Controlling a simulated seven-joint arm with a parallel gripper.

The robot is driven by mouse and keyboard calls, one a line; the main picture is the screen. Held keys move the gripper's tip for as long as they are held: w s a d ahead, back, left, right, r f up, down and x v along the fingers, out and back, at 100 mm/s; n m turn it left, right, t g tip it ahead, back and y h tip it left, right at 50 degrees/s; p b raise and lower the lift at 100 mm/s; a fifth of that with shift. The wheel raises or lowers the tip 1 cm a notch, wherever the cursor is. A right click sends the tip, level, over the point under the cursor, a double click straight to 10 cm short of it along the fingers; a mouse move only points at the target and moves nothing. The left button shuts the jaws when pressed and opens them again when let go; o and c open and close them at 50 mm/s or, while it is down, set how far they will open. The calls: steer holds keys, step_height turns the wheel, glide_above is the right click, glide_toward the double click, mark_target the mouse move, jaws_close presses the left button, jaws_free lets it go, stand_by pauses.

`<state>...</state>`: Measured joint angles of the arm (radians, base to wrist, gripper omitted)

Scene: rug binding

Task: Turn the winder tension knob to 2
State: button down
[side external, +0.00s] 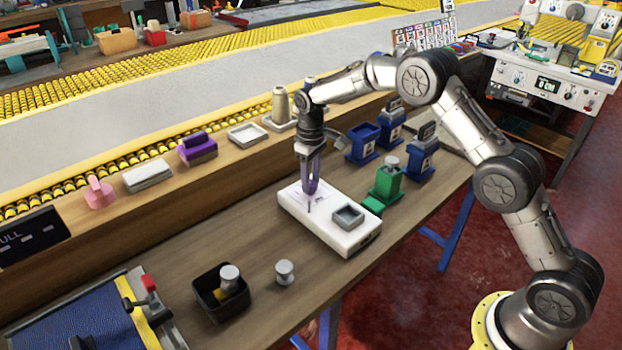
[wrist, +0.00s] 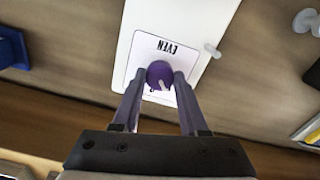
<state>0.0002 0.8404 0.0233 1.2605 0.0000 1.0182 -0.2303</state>
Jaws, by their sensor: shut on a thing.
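A white box (side external: 327,222) stands on the wooden workbench. It carries a purple round knob (wrist: 160,73) on a white label panel (wrist: 138,72). The panel reads "EVEN", upside down in the wrist view. A pale pointer mark on the knob points toward the bottom of that picture, slightly right. Other marks by the knob are partly hidden, and I cannot read a 2. My gripper (side external: 311,190) points down over the box's left part. In the wrist view, its fingers (wrist: 160,82) are shut on the knob, one on each side.
A small grey tray (side external: 348,216) sits on the box's right part. A green device (side external: 385,185) and blue stands (side external: 362,143) are behind and right. A black bin (side external: 208,300) and grey-white knobbed piece (side external: 285,272) are in front. Bench is clear left of the box.

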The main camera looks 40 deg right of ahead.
mark_target(311, 183)
steer(key=m, duration=0.3)
steer(key=shift+r+m, duration=0.1)
steer(key=shift+m, duration=2.2)
steer(key=shift+c, duration=2.2)
jaws_free()
step_height(311, 183, up, 14)
